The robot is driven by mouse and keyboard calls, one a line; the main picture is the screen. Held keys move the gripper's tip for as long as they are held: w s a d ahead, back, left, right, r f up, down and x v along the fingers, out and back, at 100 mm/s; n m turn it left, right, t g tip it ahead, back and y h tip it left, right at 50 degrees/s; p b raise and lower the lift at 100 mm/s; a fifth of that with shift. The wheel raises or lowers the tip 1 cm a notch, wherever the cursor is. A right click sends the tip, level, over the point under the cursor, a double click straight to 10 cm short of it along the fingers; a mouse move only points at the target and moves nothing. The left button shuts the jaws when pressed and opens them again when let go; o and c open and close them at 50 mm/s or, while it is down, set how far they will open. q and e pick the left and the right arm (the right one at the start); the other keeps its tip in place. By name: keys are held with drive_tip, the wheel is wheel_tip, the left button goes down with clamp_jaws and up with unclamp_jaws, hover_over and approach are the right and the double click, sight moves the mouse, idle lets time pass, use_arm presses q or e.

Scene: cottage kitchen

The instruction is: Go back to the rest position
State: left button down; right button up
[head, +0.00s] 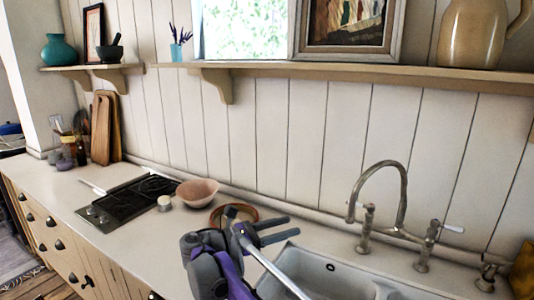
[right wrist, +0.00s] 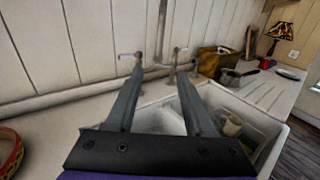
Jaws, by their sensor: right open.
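My right gripper (head: 274,229) is in the lower middle of the head view, over the counter by the left end of the sink (head: 318,267). Its two fingers are apart and nothing shows between them. In the right wrist view the open fingers (right wrist: 160,100) point over the sink toward the faucet (right wrist: 160,50). A metal rod-like shape crosses in front of the gripper in the head view. My left gripper is not in view.
A pink bowl (head: 198,192) and a round brown-rimmed dish (head: 256,214) stand near the gripper. A black cooktop (head: 128,205) lies left on the counter (head: 70,190). The faucet (head: 402,190) rises behind the sink. A shelf (head: 300,70) runs along the wall.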

drive_tip(key=s+d+f+m+g+y, duration=0.3)
drive_tip(key=s+d+f+m+y, duration=0.7)
drive_tip(key=s+d, duration=0.45)
drive_tip(key=s+a+f+m+t+y, duration=0.1)
drive_tip(key=s+f+m+y, duration=0.5)
drive_tip(key=s+f+m, duration=0.6)
drive_tip(key=s+a+f, duration=0.1)
drive_tip(key=s+f, duration=0.2)
drive_tip(key=s, duration=0.4)
drive_tip(key=shift+s+f+m, duration=0.15)
drive_tip(key=shift+f+m, duration=0.05)
drive_tip(key=shift+m, duration=0.2)
